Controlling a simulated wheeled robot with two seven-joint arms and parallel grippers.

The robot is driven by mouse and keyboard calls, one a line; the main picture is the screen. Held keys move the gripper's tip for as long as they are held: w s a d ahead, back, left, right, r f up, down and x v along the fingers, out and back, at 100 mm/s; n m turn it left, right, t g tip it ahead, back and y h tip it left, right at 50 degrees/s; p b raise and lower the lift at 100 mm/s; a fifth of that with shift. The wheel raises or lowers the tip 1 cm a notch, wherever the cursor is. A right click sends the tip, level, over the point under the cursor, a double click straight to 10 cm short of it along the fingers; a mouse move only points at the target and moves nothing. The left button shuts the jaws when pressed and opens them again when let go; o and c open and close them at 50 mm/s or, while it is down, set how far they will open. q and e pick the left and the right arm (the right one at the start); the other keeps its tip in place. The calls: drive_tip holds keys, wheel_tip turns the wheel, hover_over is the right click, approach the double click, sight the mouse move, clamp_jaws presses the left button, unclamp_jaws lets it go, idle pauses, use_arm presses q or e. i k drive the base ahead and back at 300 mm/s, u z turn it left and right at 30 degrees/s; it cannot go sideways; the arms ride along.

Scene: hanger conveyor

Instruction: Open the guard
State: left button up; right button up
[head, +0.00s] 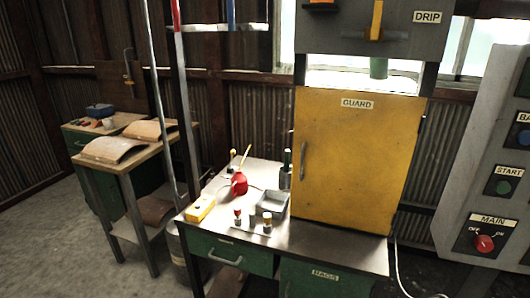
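The guard (357,165) is a large yellow panel labelled "GUARD", standing upright at the back of a metal-topped bench. It looks closed. Its dark vertical handle (302,161) is on its left edge. Neither of my grippers shows in the head view. What lies behind the guard is hidden.
The bench top (330,243) holds a red oil can (239,184), a yellow box (199,209), a grey tray (272,203) and small bottles. A control panel (490,170) stands at the right. A second table (150,150) is at the left, with floor between.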

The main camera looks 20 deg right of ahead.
sight(353, 151)
drive_tip(key=z, duration=0.35)
drive_tip(key=i, duration=1)
drive_tip(key=z, duration=0.6)
